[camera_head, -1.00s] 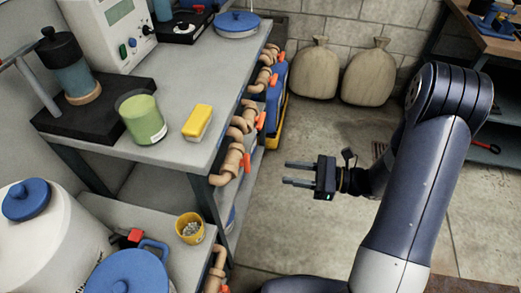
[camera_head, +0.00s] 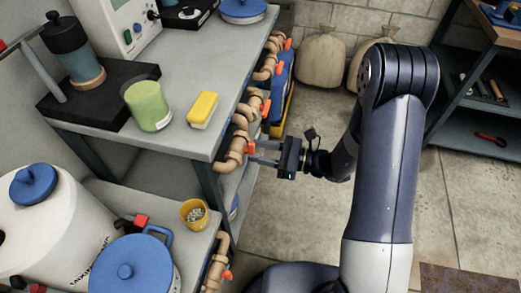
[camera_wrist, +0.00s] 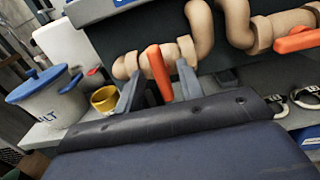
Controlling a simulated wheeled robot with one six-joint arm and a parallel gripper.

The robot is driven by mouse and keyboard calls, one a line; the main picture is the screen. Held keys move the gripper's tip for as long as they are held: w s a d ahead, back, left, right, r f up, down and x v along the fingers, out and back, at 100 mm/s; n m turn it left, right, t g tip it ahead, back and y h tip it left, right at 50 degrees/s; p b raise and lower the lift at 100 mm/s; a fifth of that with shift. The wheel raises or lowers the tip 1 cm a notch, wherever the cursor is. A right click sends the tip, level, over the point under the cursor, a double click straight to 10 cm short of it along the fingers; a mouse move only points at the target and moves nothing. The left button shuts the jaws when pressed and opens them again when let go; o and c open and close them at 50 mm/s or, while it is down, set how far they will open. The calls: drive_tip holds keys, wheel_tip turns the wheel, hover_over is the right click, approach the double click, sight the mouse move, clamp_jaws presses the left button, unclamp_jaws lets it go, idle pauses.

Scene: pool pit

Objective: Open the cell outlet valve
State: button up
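Tan pipes with several orange valve handles run along the side of the bench. No label shows which one is the cell outlet valve. My gripper (camera_head: 264,153) is at the near end of the upper pipe row, by an orange handle (camera_head: 249,147). In the wrist view my gripper (camera_wrist: 158,85) is open, with one finger on each side of that orange handle (camera_wrist: 158,73). The handle points down from its tan pipe (camera_wrist: 126,65). Gaps show beside the handle, so the fingers do not appear closed on it. The fingertips reach near the pipe.
Another orange handle (camera_wrist: 298,40) sits to the right on the pipe. A lower pipe with an orange handle (camera_head: 227,275) lies nearer. A yellow cup (camera_head: 194,213) and a blue-lidded container (camera_head: 130,268) stand on the lower bench. The floor (camera_head: 290,215) right of the bench is clear.

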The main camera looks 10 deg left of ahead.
drive_tip(key=shift+a, duration=0.1)
drive_tip(key=shift+c, duration=0.4)
clamp_jaws()
drive_tip(key=shift+f+b, duration=0.1)
drive_tip(key=shift+b, duration=0.35)
drive_tip(key=n+b, duration=0.6)
drive_tip(key=b, duration=0.2)
drive_tip(key=n+b, duration=0.6)
drive_tip(key=b, duration=0.2)
drive_tip(key=n+b, duration=0.5)
drive_tip(key=b, duration=0.3)
drive_tip(key=shift+s+f+n, duration=0.4)
drive_tip(key=shift+r, duration=0.1)
